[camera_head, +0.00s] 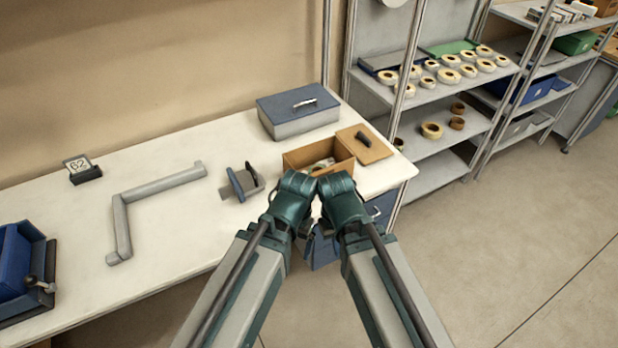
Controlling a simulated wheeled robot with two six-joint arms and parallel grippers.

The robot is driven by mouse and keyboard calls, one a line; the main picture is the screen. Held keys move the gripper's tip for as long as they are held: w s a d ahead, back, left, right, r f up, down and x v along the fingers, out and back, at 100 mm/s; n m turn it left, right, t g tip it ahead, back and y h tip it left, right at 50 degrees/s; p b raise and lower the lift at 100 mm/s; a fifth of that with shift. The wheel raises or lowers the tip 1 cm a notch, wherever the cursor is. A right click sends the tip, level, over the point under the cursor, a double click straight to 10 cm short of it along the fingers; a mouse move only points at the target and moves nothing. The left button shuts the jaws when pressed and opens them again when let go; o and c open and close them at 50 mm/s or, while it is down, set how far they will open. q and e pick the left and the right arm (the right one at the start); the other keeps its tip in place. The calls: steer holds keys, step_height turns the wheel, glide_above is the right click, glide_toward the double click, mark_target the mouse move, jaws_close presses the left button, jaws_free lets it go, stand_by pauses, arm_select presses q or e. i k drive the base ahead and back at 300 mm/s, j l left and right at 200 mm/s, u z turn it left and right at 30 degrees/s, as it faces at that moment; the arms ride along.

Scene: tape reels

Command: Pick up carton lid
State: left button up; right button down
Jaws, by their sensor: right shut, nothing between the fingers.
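The open brown carton (290,161) stands near the right end of the white table. Its flat brown lid (376,153) lies just right of it, with a dark handle on top. My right gripper (338,184) is at the carton's near side, left of and nearer than the lid, shut and empty. My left gripper (292,186) is beside it on the left, at the carton's near left corner. Its fingers are hidden behind its wrist. Something pale shows inside the carton, partly hidden by my wrists.
A blue-grey box with a handle (290,122) stands behind the carton. A small blue-grey device (243,183) and a grey angled bar (122,222) lie left. A blue bin (14,262) is far left. Shelves with tape reels (450,76) stand right.

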mark_target(361, 141)
steer(key=i+l+u, duration=0.1)
steer(key=u, duration=0.3)
steer(key=l+u, duration=0.25)
steer(key=u, duration=0.15)
steer(key=i+l+u, duration=0.2)
steer(key=l, duration=0.35)
steer(key=l+u, duration=0.2)
steer(key=l, duration=0.35)
steer(key=i+l+u, duration=0.15)
steer(key=l, duration=1.65)
